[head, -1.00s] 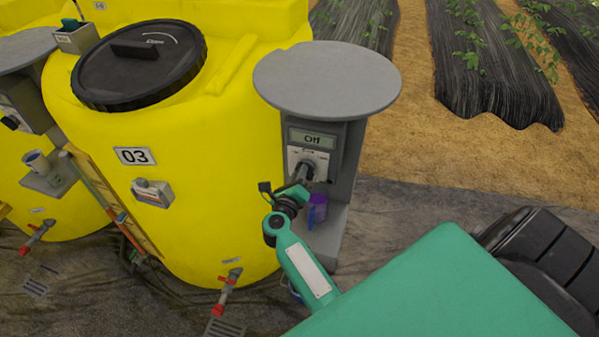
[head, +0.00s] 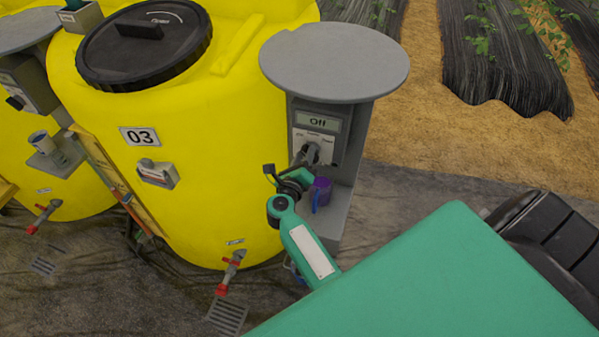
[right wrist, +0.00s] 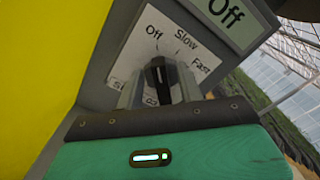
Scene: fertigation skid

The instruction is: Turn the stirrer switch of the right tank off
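The right tank's stirrer switch is a dark knob (head: 311,153) on a white dial plate, on the grey control post beside yellow tank 03 (head: 142,136). The display (head: 318,121) above it reads "Off". In the right wrist view the knob (right wrist: 159,72) points up toward the "Off" label, with "Slow" and "Fast" to its right. My right gripper (right wrist: 160,88) has one finger on each side of the knob and looks open; contact is hard to tell. In the head view my right gripper (head: 300,163) is at the dial, partly hidden by its wrist. My left gripper is out of view.
A purple mug (head: 320,191) stands on the post's shelf close to my right gripper. The round grey post top (head: 334,60) overhangs the dial. A red-handled valve (head: 230,272) sticks out low on the tank. Another post with a cup (head: 41,141) stands at left.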

